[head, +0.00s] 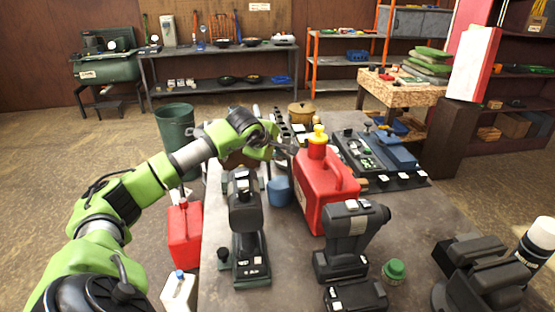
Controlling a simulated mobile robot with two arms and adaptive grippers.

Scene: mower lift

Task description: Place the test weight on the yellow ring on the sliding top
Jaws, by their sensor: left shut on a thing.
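My left arm reaches in from the left over the workbench. My left gripper (285,147) is behind and left of the red fuel can (330,192), above the bench. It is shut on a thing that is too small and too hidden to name. I cannot pick out the test weight for certain. A machine with a blue part on top (396,152) lies at the bench's right rear. I cannot tell whether that is the sliding top, and no yellow ring is clear there. My right gripper is not in view.
The fuel can, with its yellow cap (318,134), stands close to the gripper. A blue cup-like thing (280,191) is below it. Black drills (349,238) stand in front. A green cap (393,271) lies at front right. Some bare bench (425,217) shows at right.

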